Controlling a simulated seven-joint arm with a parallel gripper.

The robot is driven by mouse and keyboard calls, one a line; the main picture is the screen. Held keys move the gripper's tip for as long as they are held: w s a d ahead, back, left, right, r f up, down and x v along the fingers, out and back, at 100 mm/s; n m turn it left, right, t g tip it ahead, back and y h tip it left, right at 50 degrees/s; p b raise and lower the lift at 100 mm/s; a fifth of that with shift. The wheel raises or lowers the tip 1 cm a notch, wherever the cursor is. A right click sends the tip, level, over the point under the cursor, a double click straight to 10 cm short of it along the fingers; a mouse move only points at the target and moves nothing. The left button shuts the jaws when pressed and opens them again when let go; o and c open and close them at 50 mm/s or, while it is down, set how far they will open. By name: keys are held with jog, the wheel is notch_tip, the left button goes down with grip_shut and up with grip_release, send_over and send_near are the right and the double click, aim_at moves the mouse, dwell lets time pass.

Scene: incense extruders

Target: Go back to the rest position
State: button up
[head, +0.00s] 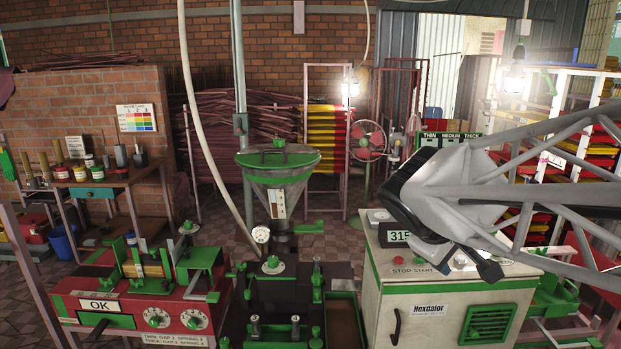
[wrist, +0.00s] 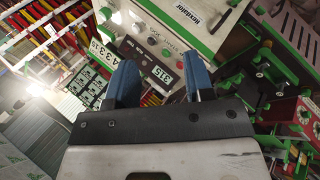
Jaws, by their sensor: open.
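My gripper (head: 486,262) hangs above the top of the white and green control cabinet at the right in the head view. In the wrist view its two blue fingers (wrist: 160,84) are apart, with nothing between them. The cabinet (head: 455,312) has a display reading 315 and START and STOP buttons. It also shows in the wrist view (wrist: 222,22), with its display beyond the fingers. My grey arm reaches in from the right and hides part of the cabinet top.
A red machine (head: 130,315) with an OK display and dials stands at the left. A green-rimmed hopper (head: 278,165) stands in the middle behind a dark press bed. A bench (head: 95,183) with jars is at the far left. Shelves (head: 590,130) stand behind my arm.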

jog(key=shift+s+a+m+t+y, duration=0.3)
jog(key=shift+s+a+m+y, duration=1.2)
jog(key=shift+s, duration=2.65)
jog(key=shift+s+a+m+t+y, duration=0.3)
jog(key=shift+s+a+m+y, duration=1.2)
jog(key=shift+s, duration=2.6)
notch_tip(320, 180, down, 9)
jog(key=w+g, duration=0.1)
jog(key=g, duration=0.2)
jog(key=shift+w+d, duration=0.2)
jog(key=shift+d, duration=0.15)
